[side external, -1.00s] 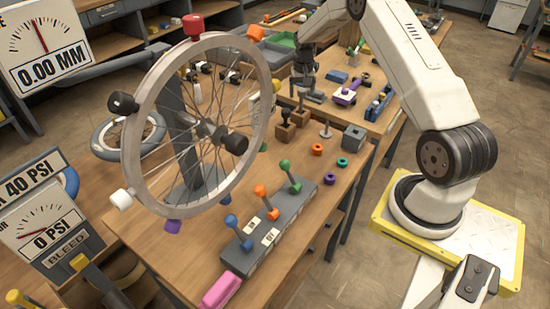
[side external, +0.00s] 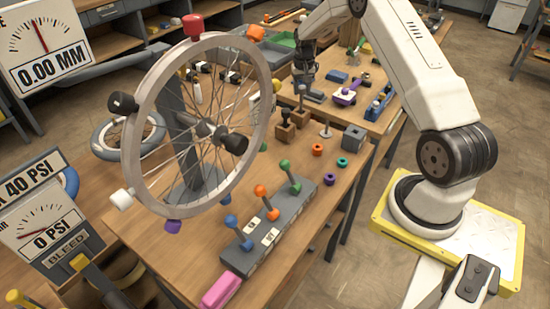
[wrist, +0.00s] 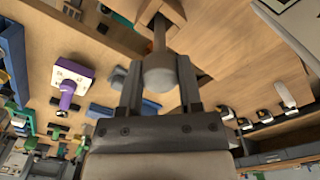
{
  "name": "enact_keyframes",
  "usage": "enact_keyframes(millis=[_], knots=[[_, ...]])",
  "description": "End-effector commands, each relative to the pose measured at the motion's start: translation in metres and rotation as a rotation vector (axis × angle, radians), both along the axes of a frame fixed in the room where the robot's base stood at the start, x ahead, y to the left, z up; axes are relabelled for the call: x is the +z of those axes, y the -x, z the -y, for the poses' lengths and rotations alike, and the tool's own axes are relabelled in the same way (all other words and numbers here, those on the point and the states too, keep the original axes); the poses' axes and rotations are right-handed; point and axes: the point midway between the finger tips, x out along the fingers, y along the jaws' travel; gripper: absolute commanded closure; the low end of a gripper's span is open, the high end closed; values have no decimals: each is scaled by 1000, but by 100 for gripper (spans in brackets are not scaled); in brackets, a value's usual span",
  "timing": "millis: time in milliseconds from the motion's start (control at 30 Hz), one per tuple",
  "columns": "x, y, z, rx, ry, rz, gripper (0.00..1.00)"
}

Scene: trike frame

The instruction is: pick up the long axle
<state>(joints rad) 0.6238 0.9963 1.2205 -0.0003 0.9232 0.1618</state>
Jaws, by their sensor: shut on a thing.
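The long axle, a grey metal rod with a rounded knob (wrist: 160,76), is between the two fingers of my gripper (wrist: 158,68) in the wrist view. My gripper is shut on it just below the knob. The rod runs away from the camera toward a wooden block (wrist: 168,8). Whether its far end is still inside the block cannot be told. In the side view my gripper (side external: 304,75) is above the wooden block (side external: 298,117), with the axle mostly hidden or too small to make out.
A second wooden block (side external: 284,133) with a short dark-topped pin stands beside it. A large spoked wheel (side external: 135,145) stands at left. A grey lever box (side external: 268,235) and small coloured rings (side external: 317,149) are nearer. A purple-and-white part (wrist: 70,80) lies on the bench.

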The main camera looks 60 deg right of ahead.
Motion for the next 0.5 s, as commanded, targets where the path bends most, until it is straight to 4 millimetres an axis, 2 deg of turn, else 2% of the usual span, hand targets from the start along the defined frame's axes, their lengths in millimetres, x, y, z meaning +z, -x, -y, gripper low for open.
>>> enact_keyframes(millis=[500], knots=[[73,0,0,0,1,1,100]])
